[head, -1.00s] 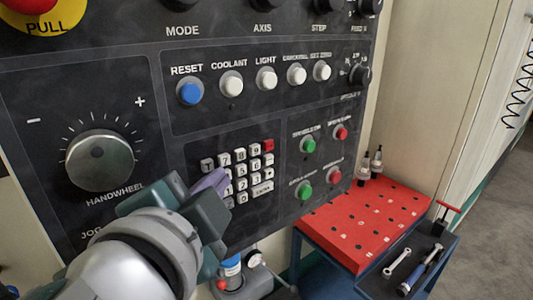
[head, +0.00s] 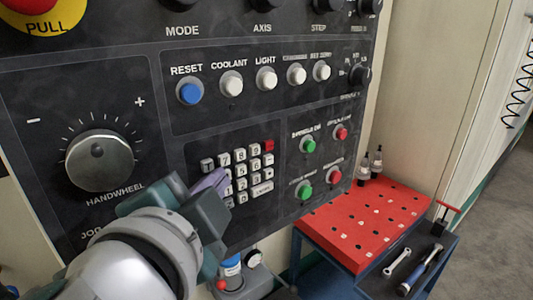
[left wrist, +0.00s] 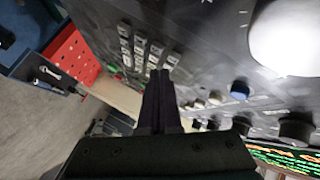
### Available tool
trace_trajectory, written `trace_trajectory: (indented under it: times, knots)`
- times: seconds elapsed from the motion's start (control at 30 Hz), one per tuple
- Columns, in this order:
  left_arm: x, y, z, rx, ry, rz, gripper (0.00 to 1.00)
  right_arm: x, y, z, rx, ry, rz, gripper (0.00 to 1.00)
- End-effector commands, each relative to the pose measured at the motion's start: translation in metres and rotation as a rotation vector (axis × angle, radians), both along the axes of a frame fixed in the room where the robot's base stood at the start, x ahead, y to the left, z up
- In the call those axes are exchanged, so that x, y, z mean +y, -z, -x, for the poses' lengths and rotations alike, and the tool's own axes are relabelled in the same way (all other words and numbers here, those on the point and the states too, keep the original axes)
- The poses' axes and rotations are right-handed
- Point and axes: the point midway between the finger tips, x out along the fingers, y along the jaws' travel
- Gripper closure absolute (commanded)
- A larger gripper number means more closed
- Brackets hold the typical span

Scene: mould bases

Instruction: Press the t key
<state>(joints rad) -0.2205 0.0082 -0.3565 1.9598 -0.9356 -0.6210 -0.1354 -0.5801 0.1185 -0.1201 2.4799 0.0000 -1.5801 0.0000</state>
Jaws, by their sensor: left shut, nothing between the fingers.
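The keypad (head: 240,170) is a block of small white keys with one red key (head: 267,146) at its top right, set in the dark control panel. In the left wrist view, the shut fingers (left wrist: 160,76) point at the panel, near the keypad's end (left wrist: 168,60). I cannot tell whether they touch a key. My right gripper is not in view.
A blue RESET button (head: 190,92) and several white buttons sit above the keypad. The handwheel (head: 99,160) is to the left. Green and red buttons (head: 307,146) are to the right. A red-topped cart (head: 372,216) with tools stands at the lower right.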

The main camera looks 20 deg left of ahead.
Motion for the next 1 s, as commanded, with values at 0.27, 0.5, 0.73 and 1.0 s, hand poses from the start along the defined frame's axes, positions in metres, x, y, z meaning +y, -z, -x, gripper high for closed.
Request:
trace_trajectory:
  times: [0.27, 0.5, 0.73, 1.0]
  knots:
    - [0.0003, -0.0001, -0.0003, 0.000, 0.000, 0.000, 1.00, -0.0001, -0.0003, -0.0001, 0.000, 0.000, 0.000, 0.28]
    - [0.0059, -0.0009, -0.0047, -0.001, -0.001, 0.000, 1.00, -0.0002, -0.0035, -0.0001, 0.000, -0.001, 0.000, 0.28]
    - [0.0068, -0.0001, -0.0053, 0.000, 0.000, 0.000, 1.00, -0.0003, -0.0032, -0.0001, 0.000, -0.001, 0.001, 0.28]
    - [0.0075, -0.0001, -0.0059, 0.000, 0.000, 0.000, 1.00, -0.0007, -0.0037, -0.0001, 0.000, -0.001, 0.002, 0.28]
